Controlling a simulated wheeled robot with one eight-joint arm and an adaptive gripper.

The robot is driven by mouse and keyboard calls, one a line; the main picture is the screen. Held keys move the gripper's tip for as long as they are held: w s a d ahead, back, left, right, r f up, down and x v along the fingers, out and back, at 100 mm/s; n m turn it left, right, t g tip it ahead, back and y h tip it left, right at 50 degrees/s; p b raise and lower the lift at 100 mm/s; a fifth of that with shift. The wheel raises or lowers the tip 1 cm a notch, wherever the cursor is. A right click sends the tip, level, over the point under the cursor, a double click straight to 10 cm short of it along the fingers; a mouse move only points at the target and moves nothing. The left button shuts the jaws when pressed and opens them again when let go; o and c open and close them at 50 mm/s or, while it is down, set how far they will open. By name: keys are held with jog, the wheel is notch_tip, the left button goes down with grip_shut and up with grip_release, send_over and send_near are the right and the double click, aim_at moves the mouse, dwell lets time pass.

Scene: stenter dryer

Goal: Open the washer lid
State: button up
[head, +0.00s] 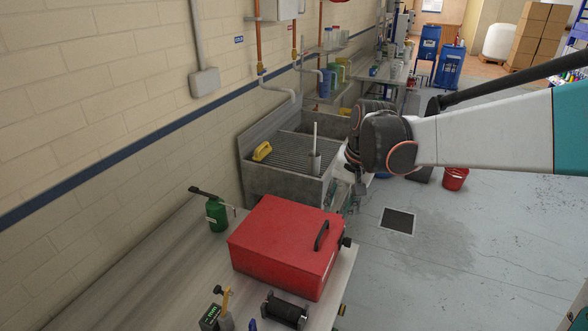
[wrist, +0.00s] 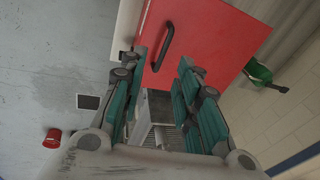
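The washer is a red box (head: 278,240) on the bench in the head view, and its lid looks closed. A black curved handle (head: 321,236) sits on the lid near its right edge. In the wrist view the red lid (wrist: 215,40) fills the top, with the black handle (wrist: 164,46) lying between the fingertips in the picture. My gripper (head: 357,194) is above and beyond the box in the head view, apart from the handle. In the wrist view my gripper (wrist: 160,58) has its two fingers spread wide with nothing between them.
A green oil can (head: 216,214) stands left of the box. A black roller (head: 286,311) and small tools lie in front on the bench (head: 150,260). A grey sink (head: 280,182) with a yellow item (head: 262,151) is behind. A red bucket (head: 454,178) stands on the open floor.

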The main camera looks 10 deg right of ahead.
jog(key=w+m+p, duration=0.1)
jog(key=w+p, duration=0.2)
jog(key=w, duration=0.1)
jog(key=g, duration=0.1)
send_near(323, 228)
jog(key=f, duration=0.5)
jog(key=f+b, duration=0.1)
jog(key=f, duration=0.1)
jog(key=shift+w+a+f, duration=0.4)
grip_shut()
